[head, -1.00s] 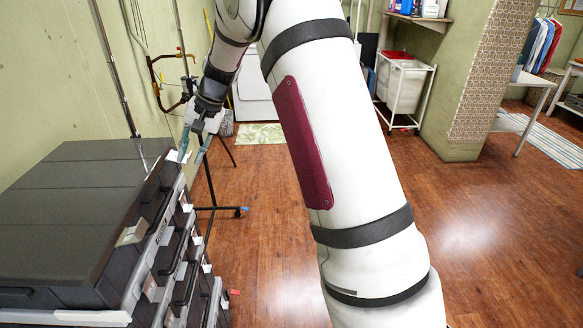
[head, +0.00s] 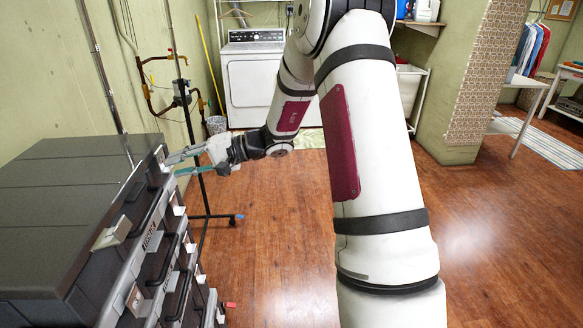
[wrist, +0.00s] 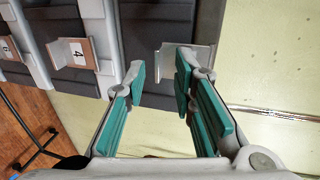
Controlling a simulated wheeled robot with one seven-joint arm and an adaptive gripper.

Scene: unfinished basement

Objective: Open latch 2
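A stack of dark grey cases (head: 60,187) stands at the left, with light metal latches along its front side. In the wrist view, one metal latch plate (wrist: 205,58) lies just past my gripper's fingertips, close to the right finger. Any number on it is hidden, so I cannot tell whether it is latch 2. A latch labelled 4 (wrist: 77,54) is to its left. My gripper (head: 172,164) points left at the far top corner of the stack.
A latch labelled 6 (wrist: 7,48) is at the wrist view's left edge. A thin black stand (head: 205,215) is near the stack's far end. A white washer or dryer (head: 254,80) stands at the back.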

